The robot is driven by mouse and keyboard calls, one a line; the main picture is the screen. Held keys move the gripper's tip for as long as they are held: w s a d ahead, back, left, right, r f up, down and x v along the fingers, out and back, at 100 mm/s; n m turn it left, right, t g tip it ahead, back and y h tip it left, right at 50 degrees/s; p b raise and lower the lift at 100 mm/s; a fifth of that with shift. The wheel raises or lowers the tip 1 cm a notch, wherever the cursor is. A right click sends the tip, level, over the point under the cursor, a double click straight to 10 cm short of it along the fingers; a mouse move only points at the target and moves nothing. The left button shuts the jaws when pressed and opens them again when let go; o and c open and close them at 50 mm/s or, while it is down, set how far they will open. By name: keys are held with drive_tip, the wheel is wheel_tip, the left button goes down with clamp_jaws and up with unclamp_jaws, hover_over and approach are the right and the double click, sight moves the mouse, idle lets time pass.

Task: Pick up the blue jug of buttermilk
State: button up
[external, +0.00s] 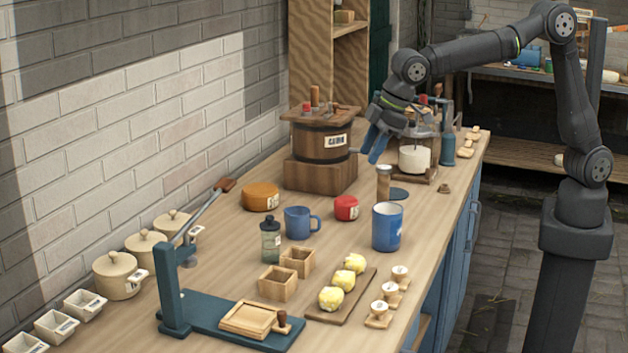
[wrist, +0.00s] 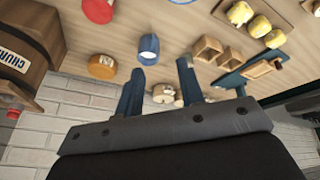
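Two blue vessels stand upright on the wooden bench. I cannot read which holds buttermilk. In the wrist view, the mug (wrist: 149,48) lies just beyond the fingertips, and the jug (wrist: 181,2) is cut off at the top edge. My gripper (external: 374,148) is open and empty, raised above the bench near the churn, apart from both vessels. It also shows in the wrist view (wrist: 161,66).
The wooden churn (external: 322,140) on its block stands left of my gripper. Butter balls (external: 331,299) lie on a board in front. A brick wall borders the left.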

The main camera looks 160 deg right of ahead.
sight(319, 219)
drive_tip(key=w+d+f+m, duration=0.1)
drive_tip(key=d+f, duration=0.3)
drive_tip(key=f, duration=0.2)
drive_tip(key=w+d+f+m, duration=0.1)
drive_tip(key=d+f+m, duration=0.1)
drive_tip(key=d+f, duration=0.2)
drive_tip(key=d+f+m, duration=0.1)
drive_tip(key=d+f, duration=0.3)
drive_tip(key=f, duration=0.5)
drive_tip(key=shift+w+f, duration=0.25)
drive_tip(key=shift+w, duration=0.15)
drive_tip(key=shift+c, duration=0.4)
drive_tip(key=shift+a, duration=0.1)
clamp_jaws()
